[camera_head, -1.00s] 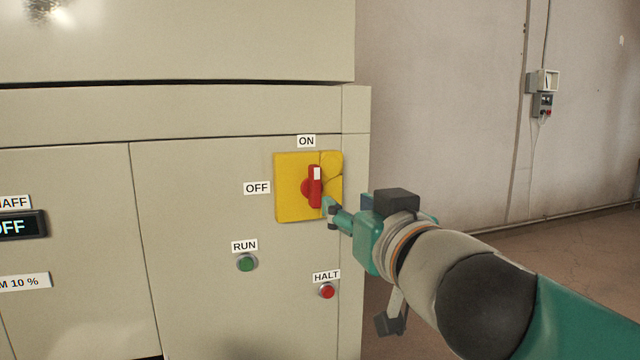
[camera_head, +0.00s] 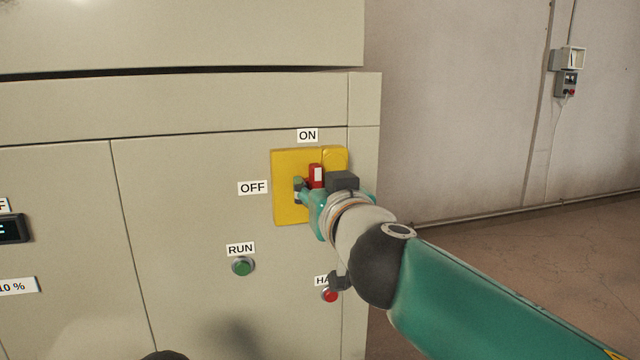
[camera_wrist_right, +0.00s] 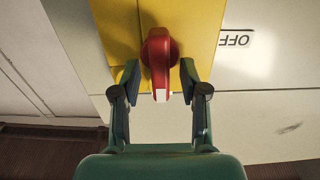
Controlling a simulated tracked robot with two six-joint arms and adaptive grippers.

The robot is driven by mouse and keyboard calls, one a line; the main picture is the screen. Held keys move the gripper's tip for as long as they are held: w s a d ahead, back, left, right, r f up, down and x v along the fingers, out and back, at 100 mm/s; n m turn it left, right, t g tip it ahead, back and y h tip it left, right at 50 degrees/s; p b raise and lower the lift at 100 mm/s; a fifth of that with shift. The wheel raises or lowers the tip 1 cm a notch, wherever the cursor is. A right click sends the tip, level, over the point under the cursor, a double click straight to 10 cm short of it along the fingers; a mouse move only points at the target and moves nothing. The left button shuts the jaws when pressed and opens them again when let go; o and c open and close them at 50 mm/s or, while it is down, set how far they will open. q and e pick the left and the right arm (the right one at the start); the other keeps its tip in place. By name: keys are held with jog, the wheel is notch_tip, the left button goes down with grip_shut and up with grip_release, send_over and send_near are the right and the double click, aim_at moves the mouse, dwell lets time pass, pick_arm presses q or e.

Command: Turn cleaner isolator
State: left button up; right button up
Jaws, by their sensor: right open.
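The isolator is a red rotary handle (camera_head: 317,173) on a yellow plate (camera_head: 289,163) on the beige cabinet. Its white-marked end points up to the ON label (camera_head: 307,135); the OFF label (camera_head: 253,188) is left of the plate. My right gripper (camera_head: 308,188) is at the handle, hiding its lower part in the head view. In the right wrist view, the open fingers of the gripper (camera_wrist_right: 159,78) stand on either side of the red handle (camera_wrist_right: 158,52), with a visible gap on each side. My left gripper is not in view.
Below the plate are a green RUN button (camera_head: 243,266) and a red HALT button (camera_head: 330,295), whose label my right arm partly covers. A dark display (camera_head: 13,229) is at the left edge. The floor right of the cabinet is clear.

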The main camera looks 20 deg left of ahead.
grip_shut()
jog(key=shift+n, duration=0.3)
jog(key=n+b, duration=0.1)
jog(key=n, duration=0.4)
jog(key=n+b, duration=0.1)
jog(key=n, duration=0.5)
jog(key=a+f+n+b, duration=0.1)
jog(key=n, duration=0.5)
jog(key=shift+s+f, duration=0.1)
jog(key=shift+s, duration=0.3)
jog(key=shift+n, duration=0.3)
